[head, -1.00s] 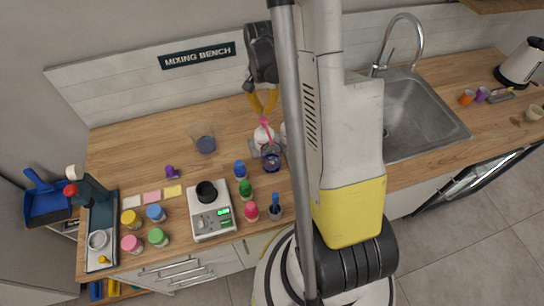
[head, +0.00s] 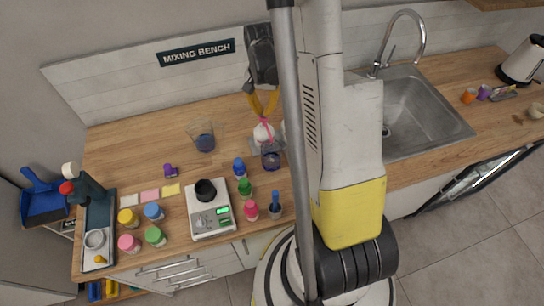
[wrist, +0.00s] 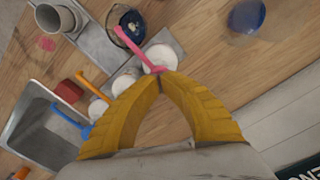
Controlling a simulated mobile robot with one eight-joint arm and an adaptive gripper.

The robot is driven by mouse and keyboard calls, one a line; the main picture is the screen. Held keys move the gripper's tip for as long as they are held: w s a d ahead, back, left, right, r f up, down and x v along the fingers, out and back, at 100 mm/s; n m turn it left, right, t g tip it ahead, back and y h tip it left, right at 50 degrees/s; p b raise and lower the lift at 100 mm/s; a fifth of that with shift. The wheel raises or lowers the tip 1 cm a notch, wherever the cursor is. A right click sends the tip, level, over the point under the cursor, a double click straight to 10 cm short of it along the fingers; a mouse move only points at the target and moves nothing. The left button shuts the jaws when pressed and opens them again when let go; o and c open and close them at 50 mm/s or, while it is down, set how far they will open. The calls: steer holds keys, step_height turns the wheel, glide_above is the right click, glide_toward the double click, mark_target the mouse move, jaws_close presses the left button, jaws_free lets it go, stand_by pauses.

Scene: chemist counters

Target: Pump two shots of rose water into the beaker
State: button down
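A round white bottle with a pink pump head (head: 264,132) stands at the back of the bench; I take it for the rose water. It also shows in the wrist view (wrist: 158,58). My gripper (head: 264,118) is above it, its yellow fingertips together at the pump head in the wrist view (wrist: 161,76). They appear to touch the pink top; no grip around it shows. A small glass vessel with dark purple-blue contents (head: 271,161) stands in front of the bottle, under the pink spout's end. A larger glass beaker with blue contents (head: 204,142) stands to the left.
Bottles with an orange pump (wrist: 97,92) and a blue pump (wrist: 78,122) stand beside the pink one. A scale with a black cup (head: 210,212), several coloured jars and a grey tray (head: 97,250) are to the left. The sink (head: 425,115) is right.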

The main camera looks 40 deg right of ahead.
steer(key=shift+f+b, duration=1.25)
steer(key=shift+f, duration=0.2)
steer(key=shift+r, duration=0.1)
steer(key=shift+r+p, duration=1.5)
steer(key=shift+r, duration=0.8)
step_height(320, 180, up, 6)
steer(key=p, duration=0.3)
